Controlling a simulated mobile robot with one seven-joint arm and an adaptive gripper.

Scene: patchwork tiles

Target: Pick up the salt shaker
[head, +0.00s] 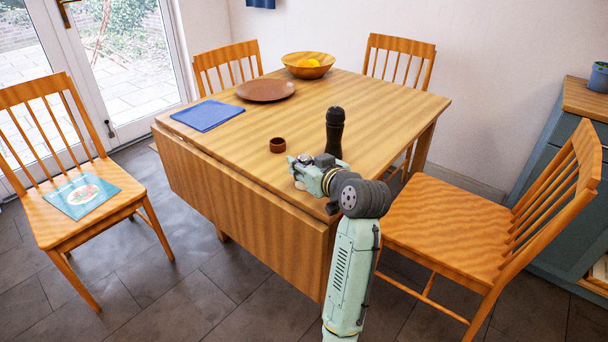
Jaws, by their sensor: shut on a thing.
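My gripper (300,168) is over the near part of the wooden table (390,105), at its front edge. It is shut on a small, pale grey thing, which looks like the salt shaker (304,158). The gripper and wrist hide most of it, and I cannot tell whether it touches the tabletop. A tall dark mill (335,130) stands upright just behind and to the right of my gripper.
A small brown cup (277,145) stands left of my gripper. A blue cloth (208,115), a brown plate (265,90) and a wooden bowl (308,71) with yellow fruit are farther back. A chair (455,220) stands close on the right. The table's right-hand middle is clear.

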